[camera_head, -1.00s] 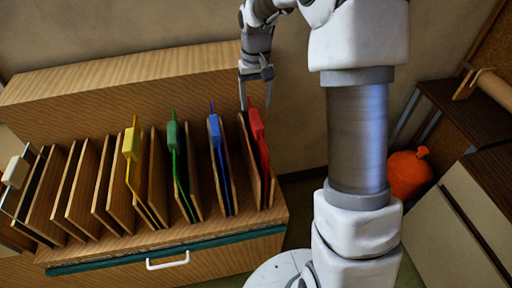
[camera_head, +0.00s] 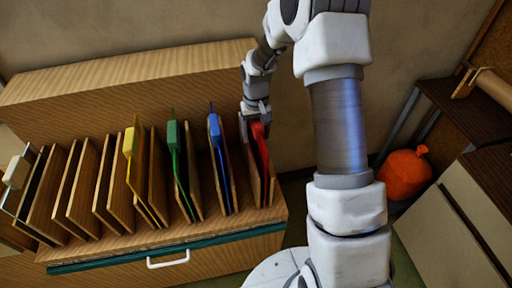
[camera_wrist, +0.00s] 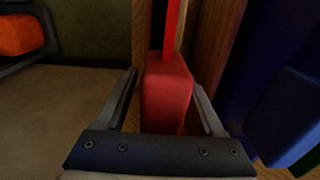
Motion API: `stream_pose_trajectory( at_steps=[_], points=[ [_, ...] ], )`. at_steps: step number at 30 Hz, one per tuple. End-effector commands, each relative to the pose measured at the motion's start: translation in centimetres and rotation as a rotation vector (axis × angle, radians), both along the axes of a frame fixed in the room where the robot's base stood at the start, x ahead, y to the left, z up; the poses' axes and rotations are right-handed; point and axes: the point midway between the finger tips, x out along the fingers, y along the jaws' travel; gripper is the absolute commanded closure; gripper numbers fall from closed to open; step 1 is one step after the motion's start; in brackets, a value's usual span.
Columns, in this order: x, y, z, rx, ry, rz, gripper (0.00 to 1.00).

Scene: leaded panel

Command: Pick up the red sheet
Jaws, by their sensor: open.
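The red sheet (camera_head: 263,158) stands upright in the rightmost slot of the wooden rack, with a red block-like tab (camera_head: 257,130) at its near top end. In the wrist view the red tab (camera_wrist: 167,92) lies between the two open fingers of my gripper (camera_wrist: 168,105), with a gap showing on the left side. The red sheet's thin edge (camera_wrist: 172,25) runs on beyond the tab, between wooden dividers. In the head view my gripper (camera_head: 256,116) is down at the tab and partly covers it.
The blue sheet (camera_head: 221,160) stands in the slot to the left, its tab (camera_wrist: 285,115) near my gripper in the wrist view. Green (camera_head: 177,165) and yellow (camera_head: 131,165) sheets stand farther left. Wooden dividers (camera_head: 252,170) flank the red sheet. An orange bag (camera_head: 405,174) is at right.

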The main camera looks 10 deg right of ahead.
Motion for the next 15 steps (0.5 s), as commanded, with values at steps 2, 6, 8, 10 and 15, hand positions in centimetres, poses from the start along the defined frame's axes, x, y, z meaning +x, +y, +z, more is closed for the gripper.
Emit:
stream_pose_trajectory(
  at_steps=[2,6,8,10,15],
  points=[
    [0.01,0.00,0.01,0.000,0.000,0.000,0.30],
    [0.01,-0.01,0.03,0.000,0.000,0.000,0.39],
    [0.01,0.00,0.04,0.000,0.000,0.000,0.50],
    [0.02,0.00,0.05,0.000,0.000,0.000,0.62],
    [0.02,-0.01,0.07,0.000,0.000,0.000,0.93]
  ],
)
